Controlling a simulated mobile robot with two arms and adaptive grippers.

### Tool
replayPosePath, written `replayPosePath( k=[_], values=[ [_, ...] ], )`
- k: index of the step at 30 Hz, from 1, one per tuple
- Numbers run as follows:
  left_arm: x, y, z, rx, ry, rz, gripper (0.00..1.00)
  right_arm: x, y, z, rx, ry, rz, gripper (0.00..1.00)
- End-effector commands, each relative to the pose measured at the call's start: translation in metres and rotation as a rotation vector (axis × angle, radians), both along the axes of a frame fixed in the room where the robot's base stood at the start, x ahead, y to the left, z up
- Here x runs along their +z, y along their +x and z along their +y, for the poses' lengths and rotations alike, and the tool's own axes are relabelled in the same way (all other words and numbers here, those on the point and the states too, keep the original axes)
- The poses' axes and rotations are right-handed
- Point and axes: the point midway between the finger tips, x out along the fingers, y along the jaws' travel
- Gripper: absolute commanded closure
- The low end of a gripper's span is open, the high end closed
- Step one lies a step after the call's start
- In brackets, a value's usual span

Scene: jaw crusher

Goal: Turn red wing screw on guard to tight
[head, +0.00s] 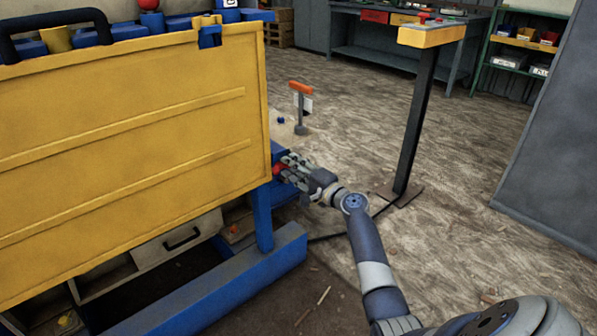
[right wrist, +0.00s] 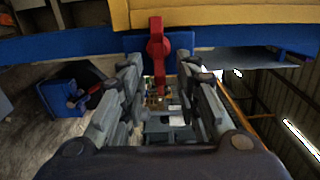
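The yellow guard (head: 130,150) fills the left of the head view. The red wing screw (head: 278,170) sits at its lower right corner, partly hidden by my right gripper (head: 288,168). In the right wrist view the red wing screw (right wrist: 157,48) is on a blue block beside the yellow guard (right wrist: 220,12), its wings running up and down the picture. The right gripper's fingers (right wrist: 162,85) are spread to either side of the screw's lower wing, with gaps visible on both sides. My left gripper is not in view.
A blue frame beam (head: 205,285) runs below the guard. A control post (head: 415,110) stands right of my right arm. An orange T-handle (head: 300,100) stands behind the gripper. A grey panel (head: 555,140) is at far right. Open floor lies between.

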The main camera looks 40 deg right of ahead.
Motion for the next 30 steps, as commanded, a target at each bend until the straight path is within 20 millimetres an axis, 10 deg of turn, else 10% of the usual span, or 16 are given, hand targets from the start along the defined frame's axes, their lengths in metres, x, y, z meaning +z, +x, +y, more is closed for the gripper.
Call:
replayPosePath(
  k=[18, 30],
  values=[
    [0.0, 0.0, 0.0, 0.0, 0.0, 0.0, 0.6, -0.002, -0.102, -0.008, 0.0, -0.001, 0.004, 0.7],
    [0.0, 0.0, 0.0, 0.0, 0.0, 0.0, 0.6, -0.001, -0.119, -0.01, -0.001, 0.001, 0.002, 0.7]
  ],
)
